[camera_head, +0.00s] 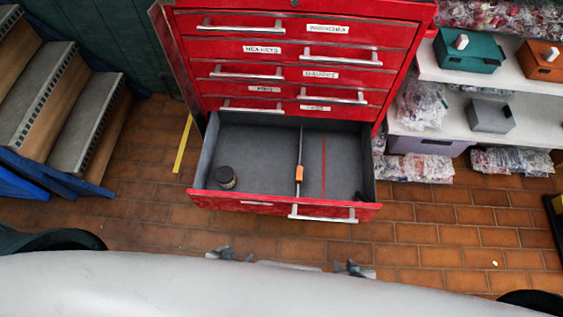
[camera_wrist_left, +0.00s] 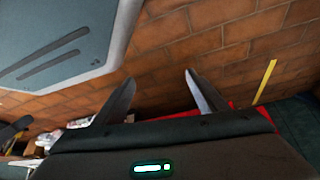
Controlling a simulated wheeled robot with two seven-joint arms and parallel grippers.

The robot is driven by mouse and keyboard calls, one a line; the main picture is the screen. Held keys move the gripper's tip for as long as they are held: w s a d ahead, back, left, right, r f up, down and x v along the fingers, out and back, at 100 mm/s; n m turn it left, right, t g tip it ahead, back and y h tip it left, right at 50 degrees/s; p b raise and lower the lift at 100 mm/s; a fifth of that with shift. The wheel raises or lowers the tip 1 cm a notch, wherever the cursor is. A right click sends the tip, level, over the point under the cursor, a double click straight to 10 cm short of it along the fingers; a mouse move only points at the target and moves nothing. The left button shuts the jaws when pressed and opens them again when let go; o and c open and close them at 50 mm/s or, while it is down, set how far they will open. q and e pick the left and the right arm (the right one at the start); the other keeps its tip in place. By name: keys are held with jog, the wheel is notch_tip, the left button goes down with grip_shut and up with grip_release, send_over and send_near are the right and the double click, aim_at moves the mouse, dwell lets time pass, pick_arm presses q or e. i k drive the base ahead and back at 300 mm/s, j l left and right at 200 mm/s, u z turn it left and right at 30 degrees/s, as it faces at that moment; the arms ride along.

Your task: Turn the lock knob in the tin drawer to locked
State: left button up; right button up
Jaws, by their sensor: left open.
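A red drawer chest (camera_head: 290,88) stands in front of me, and its lower drawer (camera_head: 262,207) is pulled open, showing a grey inside. A small dark round tin-like piece (camera_head: 226,178) stands at the left of the drawer. A thin divider with an orange piece (camera_head: 299,173) runs through the middle. A small dark piece (camera_head: 358,196) lies at the front right. I cannot tell which is the lock knob. My left gripper (camera_head: 232,254) is before the drawer, low in the picture; its fingers are apart and empty in the left wrist view (camera_wrist_left: 159,77). My right gripper (camera_head: 354,268) is partly hidden; its opening is unclear.
Shelves with a teal box (camera_head: 468,50), an orange box (camera_head: 540,60) and bagged parts stand at the right. Steps (camera_head: 80,120) stand at the left. A yellow strip (camera_head: 183,144) lies on the brick floor. Open floor (camera_head: 440,235) lies right of the drawer.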

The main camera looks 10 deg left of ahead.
aim_at(361, 198)
jog(key=z, duration=0.8)
